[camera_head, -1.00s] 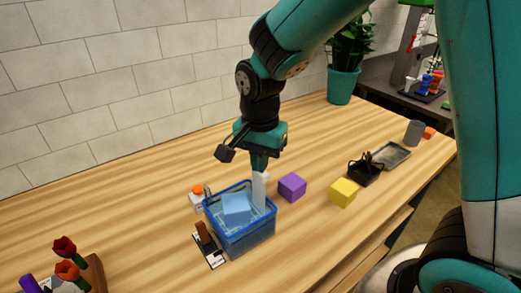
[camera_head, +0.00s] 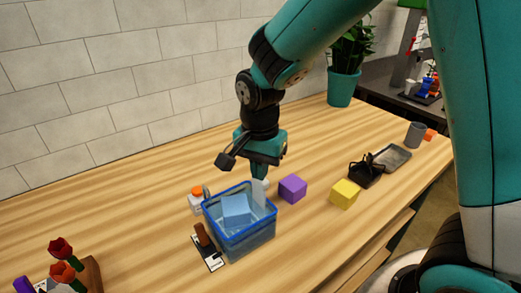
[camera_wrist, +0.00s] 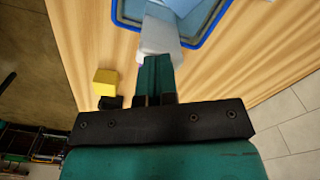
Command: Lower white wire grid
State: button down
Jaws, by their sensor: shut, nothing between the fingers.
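I cannot make out a white wire grid in either view. A blue-rimmed, see-through bin (camera_head: 243,250) stands on the wooden table with a light blue block (camera_head: 236,209) in it. A plain whitish piece (camera_head: 259,196) stands at the bin's right inner side, and it also shows in the wrist view (camera_wrist: 160,38). My gripper (camera_head: 264,175) is above the bin's right rear edge, pointing down, shut and empty. Its fingertips (camera_wrist: 155,62) are close to the whitish piece; I cannot tell whether they touch it.
A purple cube (camera_head: 292,189) sits close right of the bin, a yellow cube (camera_head: 344,194) farther right. An orange-capped white bottle (camera_head: 196,204) stands behind the bin. A black holder (camera_head: 364,173) and grey tray (camera_head: 391,157) lie right. Red flowers (camera_head: 62,260) stand front left.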

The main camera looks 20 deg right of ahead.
jog(key=shift+f, duration=0.35)
notch_tip(320, 180, up, 5)
jog(key=p, duration=0.4)
jog(key=shift+r, duration=0.15)
